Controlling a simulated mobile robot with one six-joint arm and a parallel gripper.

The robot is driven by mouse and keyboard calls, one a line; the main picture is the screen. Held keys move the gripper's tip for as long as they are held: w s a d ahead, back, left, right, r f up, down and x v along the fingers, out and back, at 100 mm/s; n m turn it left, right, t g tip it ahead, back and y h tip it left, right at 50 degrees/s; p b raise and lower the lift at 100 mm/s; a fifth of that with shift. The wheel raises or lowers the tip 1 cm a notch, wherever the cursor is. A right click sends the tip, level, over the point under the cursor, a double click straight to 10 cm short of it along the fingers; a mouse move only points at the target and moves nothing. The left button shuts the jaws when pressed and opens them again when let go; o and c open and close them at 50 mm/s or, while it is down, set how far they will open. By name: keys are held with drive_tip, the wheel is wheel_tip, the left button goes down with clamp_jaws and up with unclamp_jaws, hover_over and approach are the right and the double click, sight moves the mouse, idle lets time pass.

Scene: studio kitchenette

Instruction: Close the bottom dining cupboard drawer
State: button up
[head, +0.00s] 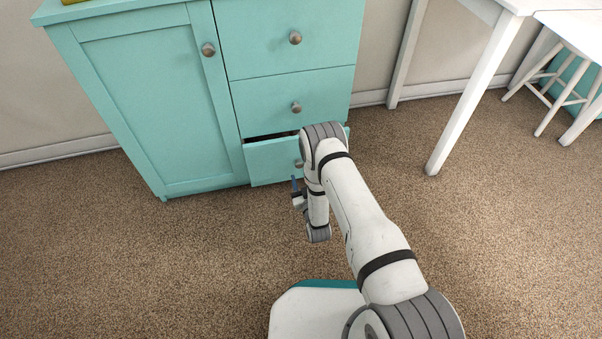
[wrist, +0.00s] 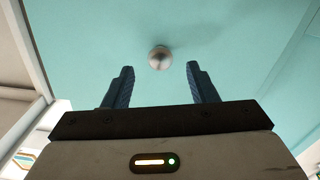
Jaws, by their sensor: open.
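The teal dining cupboard (head: 128,85) stands against the wall, with a door on the left and a column of drawers on the right. The bottom drawer (head: 270,164) sticks out a little, with a dark gap along its top edge. My arm hides its right part. Its round knob (head: 299,163) is partly covered by my arm. My gripper (head: 296,185) is low in front of this drawer. In the wrist view my open gripper (wrist: 159,82) faces a teal front, and a round knob (wrist: 159,58) shows between and beyond the blue fingertips. Nothing is between the fingers.
The middle drawer (head: 290,101) and top drawer (head: 285,38) look shut, as does the cupboard door (head: 150,100). A white table (head: 478,90) stands at the right, with a white stool (head: 570,80) beyond it. The carpet (head: 120,260) in front of the cupboard is clear.

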sight(300, 167)
drive_tip(key=shift+b+x, duration=0.55)
drive_tip(key=shift+x, duration=1.45)
clamp_jaws()
